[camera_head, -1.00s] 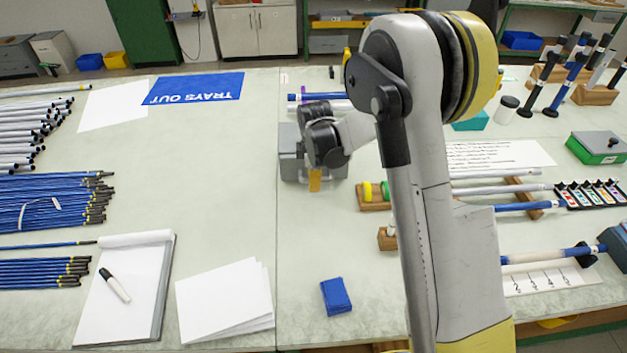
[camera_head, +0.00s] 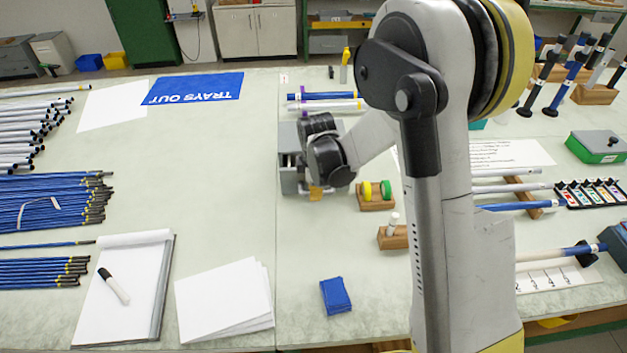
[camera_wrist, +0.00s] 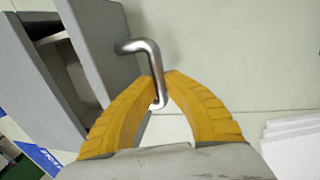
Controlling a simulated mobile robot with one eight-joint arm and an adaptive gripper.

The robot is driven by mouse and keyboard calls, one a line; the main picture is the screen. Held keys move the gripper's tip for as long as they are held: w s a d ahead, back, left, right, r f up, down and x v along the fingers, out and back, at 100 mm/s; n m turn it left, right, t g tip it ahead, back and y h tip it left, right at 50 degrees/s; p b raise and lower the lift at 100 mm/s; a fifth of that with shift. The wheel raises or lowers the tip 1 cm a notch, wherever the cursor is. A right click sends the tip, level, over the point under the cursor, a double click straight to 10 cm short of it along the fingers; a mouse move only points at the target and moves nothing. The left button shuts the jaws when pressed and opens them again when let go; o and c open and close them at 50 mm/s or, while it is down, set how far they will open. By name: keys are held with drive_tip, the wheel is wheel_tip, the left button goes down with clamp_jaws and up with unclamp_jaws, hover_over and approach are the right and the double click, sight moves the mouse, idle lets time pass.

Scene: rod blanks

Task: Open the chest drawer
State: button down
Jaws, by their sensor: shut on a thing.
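The grey chest (camera_head: 289,140) stands on the bench, mostly behind my arm's end in the head view. In the wrist view the chest body (camera_wrist: 28,85) is at the left and the drawer front (camera_wrist: 100,45) stands out from it. A gap between them shows the drawer's inside (camera_wrist: 68,70), so the drawer is partly open. A bent metal handle (camera_wrist: 137,46) sticks out from the drawer front. My gripper (camera_wrist: 160,84) has its yellow fingers closed on the lower end of the handle. The gripper also shows in the head view (camera_head: 316,193), at the chest's near side.
A wooden block with yellow and green rings (camera_head: 376,202) and a small wooden holder (camera_head: 393,237) stand right of the gripper. A blue cloth (camera_head: 336,296) lies nearer. White sheets (camera_head: 225,300) and a notepad (camera_head: 125,290) lie left. The bench directly before the chest is clear.

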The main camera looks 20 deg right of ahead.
drive_tip(key=s, duration=0.4)
drive_tip(key=shift+s+a, duration=0.2)
drive_tip(key=shift+a, duration=0.2)
drive_tip(key=c, duration=1.4)
unclamp_jaws()
drive_tip(key=shift+w+f, duration=0.1)
wheel_tip(320, 180, up, 12)
drive_tip(key=s, duration=0.2)
drive_tip(key=shift+s+a, duration=0.15)
drive_tip(key=shift+a, duration=0.1)
